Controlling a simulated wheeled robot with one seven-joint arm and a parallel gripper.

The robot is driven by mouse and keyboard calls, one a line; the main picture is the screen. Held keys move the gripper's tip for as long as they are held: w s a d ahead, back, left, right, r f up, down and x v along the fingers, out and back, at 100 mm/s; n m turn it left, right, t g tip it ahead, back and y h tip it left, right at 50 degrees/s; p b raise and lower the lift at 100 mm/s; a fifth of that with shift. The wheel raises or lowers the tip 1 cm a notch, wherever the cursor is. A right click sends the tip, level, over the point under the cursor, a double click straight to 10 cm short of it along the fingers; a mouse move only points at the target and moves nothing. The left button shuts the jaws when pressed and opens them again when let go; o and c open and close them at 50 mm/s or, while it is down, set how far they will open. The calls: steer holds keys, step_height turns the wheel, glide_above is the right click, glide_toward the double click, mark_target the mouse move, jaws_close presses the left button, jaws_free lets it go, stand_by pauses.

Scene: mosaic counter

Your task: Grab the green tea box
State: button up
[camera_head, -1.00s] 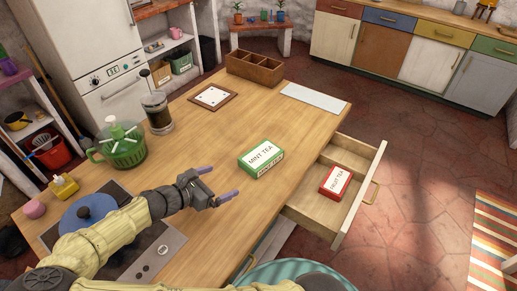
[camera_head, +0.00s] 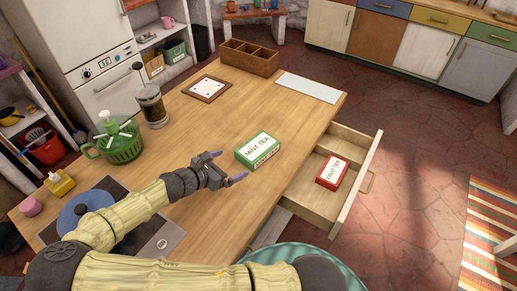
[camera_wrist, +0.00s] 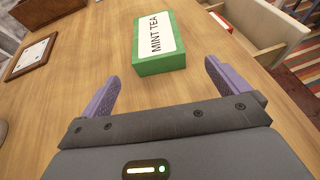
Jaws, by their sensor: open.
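The green tea box (camera_head: 259,151), with a white label reading MINT TEA, lies flat on the wooden counter near its right edge. My gripper (camera_head: 226,168) is just left of the box, low over the counter, open and empty, its purple fingers apart. In the wrist view the green box (camera_wrist: 159,42) lies ahead of the fingertips of my gripper (camera_wrist: 163,74), roughly in line with the gap between them. The box looks apart from both fingers. Nothing hides it.
An open drawer (camera_head: 310,203) at the counter's right side holds a red FRUIT TEA box (camera_head: 332,171). A wooden divided crate (camera_head: 249,57), a framed tile board (camera_head: 209,88), a french press (camera_head: 150,104) and a green basket (camera_head: 121,145) stand farther off. The middle counter is clear.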

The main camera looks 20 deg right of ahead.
mark_target(250, 155)
steer(key=x, duration=0.5)
steer(key=shift+w+d+f+p, duration=0.15)
steer(key=shift+w+p, duration=0.1)
steer(key=shift+p, duration=0.15)
steer(key=shift+d+f, duration=0.1)
steer(key=shift+d, duration=0.05)
steer(key=shift+w+d, duration=0.1)
steer(key=p+x, duration=0.1)
steer(key=x, duration=0.4)
steer(key=shift+f+p, duration=0.3)
steer(key=shift+p, duration=0.05)
steer(key=shift+c, duration=0.4)
steer(key=c, duration=0.9)
steer(key=shift+o, duration=0.2)
steer(key=shift+r, duration=0.15)
step_height(250, 155, up, 10)
steer(key=shift+f+b, duration=0.1)
steer(key=shift+b, duration=0.6)
